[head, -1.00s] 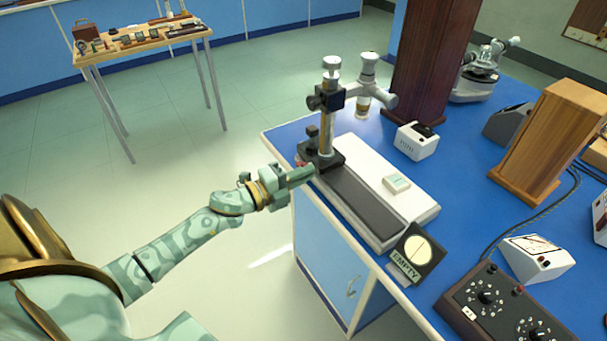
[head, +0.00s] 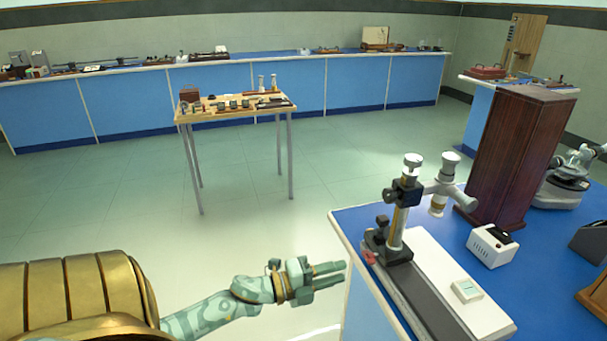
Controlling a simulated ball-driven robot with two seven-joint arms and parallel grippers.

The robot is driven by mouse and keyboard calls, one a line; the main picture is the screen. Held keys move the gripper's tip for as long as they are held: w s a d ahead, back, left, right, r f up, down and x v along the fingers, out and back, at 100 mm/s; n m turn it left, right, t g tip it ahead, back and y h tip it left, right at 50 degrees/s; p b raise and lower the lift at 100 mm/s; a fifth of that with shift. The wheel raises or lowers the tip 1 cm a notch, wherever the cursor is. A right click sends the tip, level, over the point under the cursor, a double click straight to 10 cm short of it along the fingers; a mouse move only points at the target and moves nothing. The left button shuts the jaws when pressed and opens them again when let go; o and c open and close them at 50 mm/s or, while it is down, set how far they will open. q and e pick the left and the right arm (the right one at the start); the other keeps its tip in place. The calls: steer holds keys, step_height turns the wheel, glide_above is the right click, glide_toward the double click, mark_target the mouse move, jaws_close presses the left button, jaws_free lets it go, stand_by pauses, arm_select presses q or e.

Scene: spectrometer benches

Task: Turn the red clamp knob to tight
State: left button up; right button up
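The red clamp knob (head: 369,257) is a small red part low on the left side of the black clamp base (head: 388,249) of an upright stand, near the left edge of the blue bench. Its setting is too small to read. My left gripper (head: 343,273) is in front of the bench's left edge, to the left of the knob and apart from it. Its two fingers point right with a narrow gap between them, and nothing shows between them. My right gripper is not in view.
The stand carries a microscope-like tube (head: 441,188) on a dark rail beside a white slab (head: 447,278). A white box (head: 492,246) and a dark wooden column (head: 512,150) stand behind. A small wooden table (head: 237,113) stands beyond open floor at left.

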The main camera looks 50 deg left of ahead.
arm_select(q)
steer(key=v, duration=0.8)
steer(key=shift+p, duration=0.3)
